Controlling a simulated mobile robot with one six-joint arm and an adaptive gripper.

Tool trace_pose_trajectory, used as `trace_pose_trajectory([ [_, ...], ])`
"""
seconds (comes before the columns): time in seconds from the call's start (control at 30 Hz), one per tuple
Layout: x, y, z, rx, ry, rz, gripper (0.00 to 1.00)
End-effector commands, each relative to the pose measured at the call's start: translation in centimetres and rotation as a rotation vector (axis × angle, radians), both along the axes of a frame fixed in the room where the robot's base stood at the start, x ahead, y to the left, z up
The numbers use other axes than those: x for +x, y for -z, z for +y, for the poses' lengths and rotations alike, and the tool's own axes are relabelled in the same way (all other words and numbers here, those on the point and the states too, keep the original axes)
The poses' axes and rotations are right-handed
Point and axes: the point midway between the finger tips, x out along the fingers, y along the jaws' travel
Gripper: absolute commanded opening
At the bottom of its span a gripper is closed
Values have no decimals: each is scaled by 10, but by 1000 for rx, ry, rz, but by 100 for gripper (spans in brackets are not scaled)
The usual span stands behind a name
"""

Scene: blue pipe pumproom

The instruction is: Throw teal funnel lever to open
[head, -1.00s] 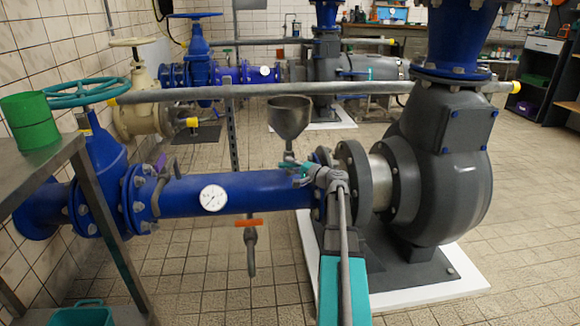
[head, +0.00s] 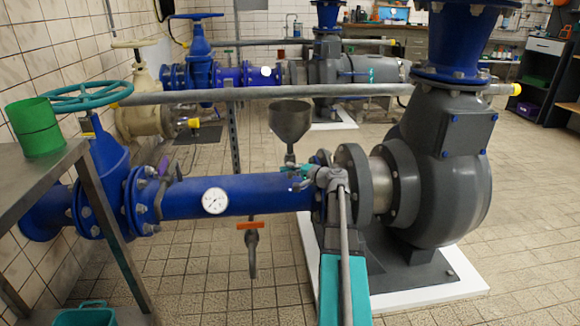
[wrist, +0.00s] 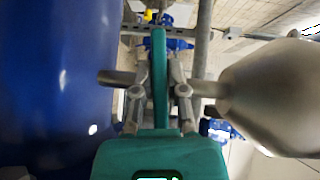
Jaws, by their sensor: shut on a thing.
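The grey funnel (head: 290,121) stands upright on a short stem above the blue pipe, just left of the grey flange. It also shows large at the right in the wrist view (wrist: 275,97). The teal funnel lever (wrist: 159,75) runs up the middle of the wrist view, between my finger pads. My gripper (wrist: 160,92) is shut on it. In the head view my gripper (head: 302,180) is at the funnel's base, beside the pipe; the lever there is small and partly hidden by it.
The blue pipe (head: 245,195) with a round gauge (head: 215,201) runs close by the gripper. An orange-handled tap (head: 250,225) hangs below it. A long grey rail (head: 330,92) passes behind the funnel. The grey pump (head: 440,180) stands right. Tiled floor is free at the front.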

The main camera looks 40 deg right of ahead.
Motion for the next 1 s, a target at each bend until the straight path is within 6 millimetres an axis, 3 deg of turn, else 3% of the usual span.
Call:
trace_pose_trajectory([
  [0.23, 2, -8, -7, -166, 14, 98, 0],
  [1.0, 3, -5, -6, -772, 10, 464, 0],
])
